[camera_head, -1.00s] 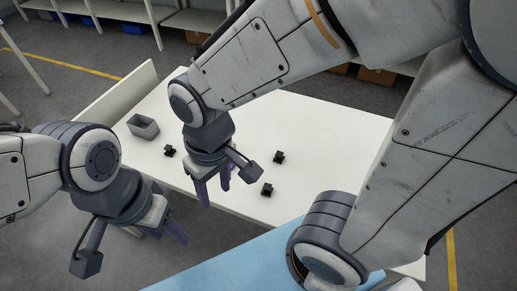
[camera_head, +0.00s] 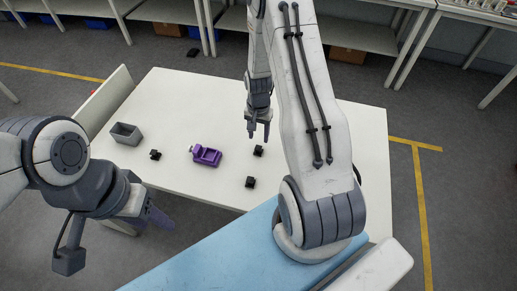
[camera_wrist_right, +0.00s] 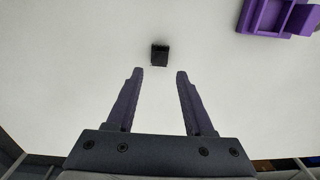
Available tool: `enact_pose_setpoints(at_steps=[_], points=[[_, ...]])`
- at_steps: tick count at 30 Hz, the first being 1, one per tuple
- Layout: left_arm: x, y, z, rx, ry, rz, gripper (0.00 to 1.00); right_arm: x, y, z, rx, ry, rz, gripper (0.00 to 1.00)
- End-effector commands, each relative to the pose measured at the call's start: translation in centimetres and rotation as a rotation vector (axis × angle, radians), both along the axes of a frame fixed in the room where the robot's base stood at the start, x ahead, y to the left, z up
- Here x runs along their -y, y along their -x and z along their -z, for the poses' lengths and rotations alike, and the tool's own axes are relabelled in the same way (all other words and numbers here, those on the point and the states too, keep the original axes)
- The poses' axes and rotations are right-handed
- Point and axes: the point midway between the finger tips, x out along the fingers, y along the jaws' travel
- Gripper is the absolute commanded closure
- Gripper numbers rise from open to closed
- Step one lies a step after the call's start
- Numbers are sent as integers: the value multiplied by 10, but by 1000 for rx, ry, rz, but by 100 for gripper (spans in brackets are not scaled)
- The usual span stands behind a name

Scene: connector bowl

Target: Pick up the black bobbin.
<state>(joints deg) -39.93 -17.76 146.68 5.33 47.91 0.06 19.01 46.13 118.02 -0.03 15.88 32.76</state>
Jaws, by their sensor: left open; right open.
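Three small black pieces lie on the white table: one near the right gripper (camera_head: 258,150), one nearer the front edge (camera_head: 250,182) and one at the left (camera_head: 155,155). They are too small to tell which is the bobbin. My right gripper (camera_head: 259,136) is open and empty, pointing down above the table, just behind the nearest black piece. In the right wrist view a black piece (camera_wrist_right: 160,54) lies ahead of the open fingers (camera_wrist_right: 154,75), centred between them and apart from them. My left gripper (camera_head: 150,214) is open and empty, off the table's front left.
A purple part (camera_head: 206,156) sits on the table (camera_head: 190,100) left of the right gripper; it also shows in the right wrist view (camera_wrist_right: 278,15). A grey open box (camera_head: 126,134) stands at the left edge. The table's back half is largely clear.

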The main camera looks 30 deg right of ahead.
Motion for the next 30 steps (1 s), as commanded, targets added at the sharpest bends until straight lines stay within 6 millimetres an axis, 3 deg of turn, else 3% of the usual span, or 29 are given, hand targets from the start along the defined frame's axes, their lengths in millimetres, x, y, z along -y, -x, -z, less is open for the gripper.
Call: enact_pose_setpoints(at_steps=[7,15,25,26,29,30], points=[[0,0,-9,0,0,0,50,-2,2,17,-3,-1,-2,48],[0,0,-22,0,0,-1,50,-3,4,51,-3,0,-2,48],[0,0,-22,0,0,-1,50,-3,3,59,1,0,-2,48],[0,0,-22,0,0,-1,50,-3,3,58,1,0,-2,55],[0,0,-22,0,0,-1,50,-3,4,58,1,1,-2,93],[0,0,-22,0,0,-1,50,-3,4,58,1,1,-2,100]])
